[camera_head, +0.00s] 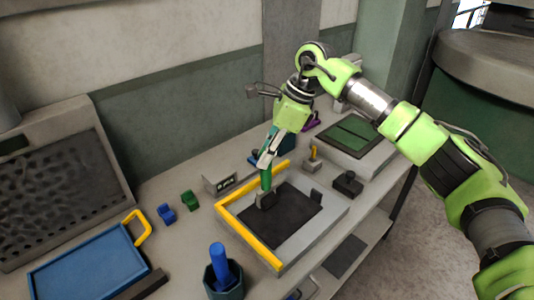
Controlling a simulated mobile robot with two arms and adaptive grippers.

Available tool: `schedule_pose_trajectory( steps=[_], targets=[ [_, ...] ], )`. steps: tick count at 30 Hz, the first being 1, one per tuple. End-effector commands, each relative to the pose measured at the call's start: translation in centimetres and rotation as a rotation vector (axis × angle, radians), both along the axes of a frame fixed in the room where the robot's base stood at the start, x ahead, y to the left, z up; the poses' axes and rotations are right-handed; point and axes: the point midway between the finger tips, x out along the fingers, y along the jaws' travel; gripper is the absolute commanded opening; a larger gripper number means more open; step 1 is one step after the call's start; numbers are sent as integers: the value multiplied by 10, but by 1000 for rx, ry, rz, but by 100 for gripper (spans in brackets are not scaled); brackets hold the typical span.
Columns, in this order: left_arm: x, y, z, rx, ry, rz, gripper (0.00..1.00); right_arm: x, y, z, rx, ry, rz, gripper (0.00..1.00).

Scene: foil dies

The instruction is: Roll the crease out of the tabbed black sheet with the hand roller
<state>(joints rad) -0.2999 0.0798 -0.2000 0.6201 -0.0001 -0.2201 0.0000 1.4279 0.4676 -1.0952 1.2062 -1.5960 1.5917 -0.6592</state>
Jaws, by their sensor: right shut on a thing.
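The black sheet (290,218) lies flat on a grey plate (318,233) with yellow strips along its left and back edges. A dark upright tab (316,196) stands at the sheet's right side. My right gripper (267,161) is shut on the green handle of the hand roller (266,180), over the back left part of the sheet. The roller's grey lower end (265,200) is at the sheet; I cannot tell if it touches. No crease can be made out. My left gripper is not in view.
A dark cup (224,286) with a blue-handled tool stands in front. A blue tray (88,272) lies at left. Small blue (166,214) and green (190,201) blocks stand behind. A black block (347,184) and a green-topped box (350,138) stand right of the plate.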

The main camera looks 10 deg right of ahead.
Motion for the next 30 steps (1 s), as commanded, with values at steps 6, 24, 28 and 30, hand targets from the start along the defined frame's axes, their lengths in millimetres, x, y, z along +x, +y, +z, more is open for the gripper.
schedule_pose_trajectory(
  steps=[6, 24, 28, 30],
  targets=[
    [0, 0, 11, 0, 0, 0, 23, 0, 0, 17, 2, -2, -1, 0],
    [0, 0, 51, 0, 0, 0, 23, 0, 0, 78, 1, -3, 0, 0],
    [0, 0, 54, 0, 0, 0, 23, 0, 0, 83, 2, -3, 0, 0],
    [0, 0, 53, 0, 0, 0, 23, 0, 0, 82, 2, -3, 0, 0]
  ],
)
